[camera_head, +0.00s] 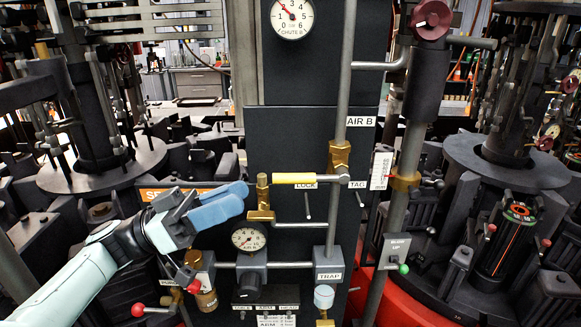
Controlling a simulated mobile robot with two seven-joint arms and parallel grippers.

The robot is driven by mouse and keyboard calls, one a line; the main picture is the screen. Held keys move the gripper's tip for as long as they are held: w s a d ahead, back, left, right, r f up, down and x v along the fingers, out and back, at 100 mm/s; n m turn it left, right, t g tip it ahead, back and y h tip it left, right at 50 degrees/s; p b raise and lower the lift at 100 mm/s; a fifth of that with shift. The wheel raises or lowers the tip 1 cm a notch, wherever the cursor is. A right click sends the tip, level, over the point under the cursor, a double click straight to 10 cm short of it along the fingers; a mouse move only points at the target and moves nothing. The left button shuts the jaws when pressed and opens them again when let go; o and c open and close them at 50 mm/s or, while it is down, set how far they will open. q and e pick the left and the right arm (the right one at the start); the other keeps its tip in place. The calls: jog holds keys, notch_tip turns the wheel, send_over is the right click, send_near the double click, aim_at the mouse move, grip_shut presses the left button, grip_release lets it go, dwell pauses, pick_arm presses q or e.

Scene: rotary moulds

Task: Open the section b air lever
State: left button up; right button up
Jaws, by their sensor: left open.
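The air lever (297,179) has a yellow sleeve and lies level. It points left from a brass valve (339,157) on the vertical grey pipe, below the "AIR B" label (361,121). The pipe runs up and down, so the handle is crosswise to it. My left gripper (243,197) has blue fingers and is open and empty. In the picture it is left of and slightly lower than the lever's free end, with a gap that holds a brass fitting (263,191). My right gripper is not in view.
A gauge (249,237) sits just below my left fingers. A red knob (431,19) is at the top right. A "TAG" label and a thermometer-like scale (381,170) are right of the valve. Dark machinery (512,180) crowds both sides.

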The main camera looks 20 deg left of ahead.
aim_at(308, 178)
pick_arm(q)
jog(key=p+x, duration=0.3)
jog(key=x, duration=0.7)
jog(key=shift+w+d, duration=0.1)
jog(key=shift+w, duration=0.1)
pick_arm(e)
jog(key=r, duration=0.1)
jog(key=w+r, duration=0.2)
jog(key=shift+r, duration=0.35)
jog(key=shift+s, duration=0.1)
pick_arm(q)
grip_shut()
